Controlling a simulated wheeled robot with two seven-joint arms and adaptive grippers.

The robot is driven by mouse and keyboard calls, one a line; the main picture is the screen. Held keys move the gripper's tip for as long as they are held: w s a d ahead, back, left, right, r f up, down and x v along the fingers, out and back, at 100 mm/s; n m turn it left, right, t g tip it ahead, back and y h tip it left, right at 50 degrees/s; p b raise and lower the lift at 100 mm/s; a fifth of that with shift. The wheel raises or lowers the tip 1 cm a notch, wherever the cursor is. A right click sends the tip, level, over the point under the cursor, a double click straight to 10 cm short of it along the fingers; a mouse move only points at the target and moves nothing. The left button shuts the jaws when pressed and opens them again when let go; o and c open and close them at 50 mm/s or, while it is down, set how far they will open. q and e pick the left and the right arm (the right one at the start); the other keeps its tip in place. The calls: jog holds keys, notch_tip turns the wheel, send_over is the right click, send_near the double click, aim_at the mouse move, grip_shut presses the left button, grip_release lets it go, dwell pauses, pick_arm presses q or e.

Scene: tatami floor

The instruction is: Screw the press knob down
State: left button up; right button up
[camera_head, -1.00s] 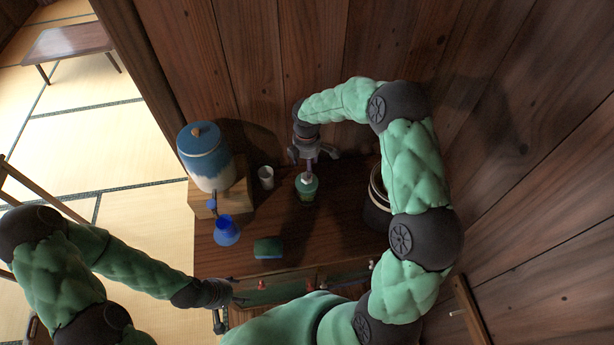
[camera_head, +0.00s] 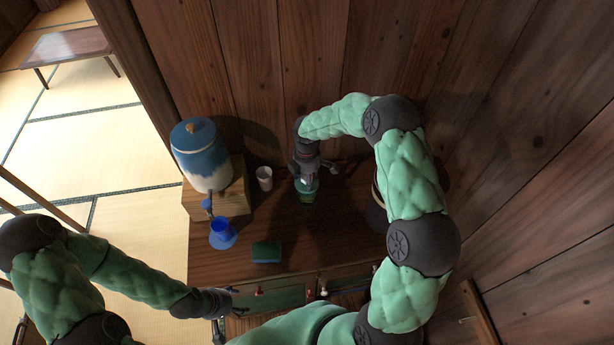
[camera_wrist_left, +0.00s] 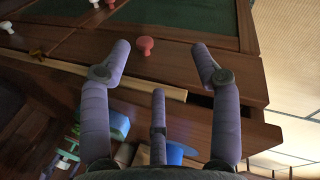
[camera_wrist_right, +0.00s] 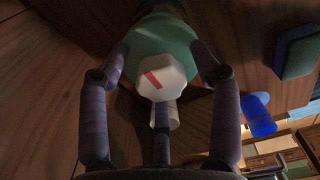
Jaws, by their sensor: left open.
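The press is a small green thing (camera_head: 307,199) on the dark wooden counter in the head view. In the right wrist view its green body (camera_wrist_right: 158,38) bears a white faceted knob (camera_wrist_right: 172,84) with a red stripe. My right gripper (camera_head: 307,181) is above it, pointing down. Its fingers (camera_wrist_right: 158,52) are spread on either side of the knob and the green body; I cannot tell whether they touch. My left gripper (camera_head: 228,302) is open and empty at the counter's front left, facing drawer fronts with a red knob (camera_wrist_left: 145,44).
A blue and white dispenser (camera_head: 200,158) stands on a wooden block (camera_head: 232,200) at the left. Near it are a white cup (camera_head: 264,178), a blue cup (camera_head: 222,232) and a green-blue sponge (camera_head: 267,252). A dark pot (camera_head: 377,213) is right, partly behind my arm.

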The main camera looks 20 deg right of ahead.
jog(key=shift+s, duration=0.2)
jog(key=c, duration=0.8)
jog(key=shift+f, duration=0.1)
